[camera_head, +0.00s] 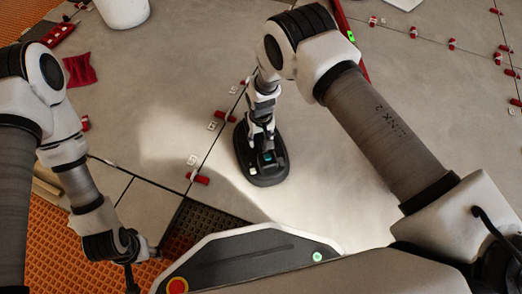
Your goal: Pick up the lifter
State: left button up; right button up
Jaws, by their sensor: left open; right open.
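The lifter (266,176) looks like a black, rounded device standing on the grey tiles near the middle of the view. My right gripper (262,133) is directly over its upper part and overlaps it in the picture. The jaws are open, and I cannot tell whether they touch the lifter or its handle, which is partly hidden. My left gripper (138,262) is open and empty at the lower left, over the edge of the orange mat, well apart from the lifter.
Red wedges with white clips (197,178) sit along the tile joints. An orange waffle-patterned mat (60,235) lies at lower left. A white bucket (122,10), a red cloth (80,70) and a red tray (57,35) are at upper left. A red level-like bar (352,40) lies behind my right arm.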

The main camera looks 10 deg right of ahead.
jog(key=shift+f, duration=0.25)
dwell(0.4)
grip_shut()
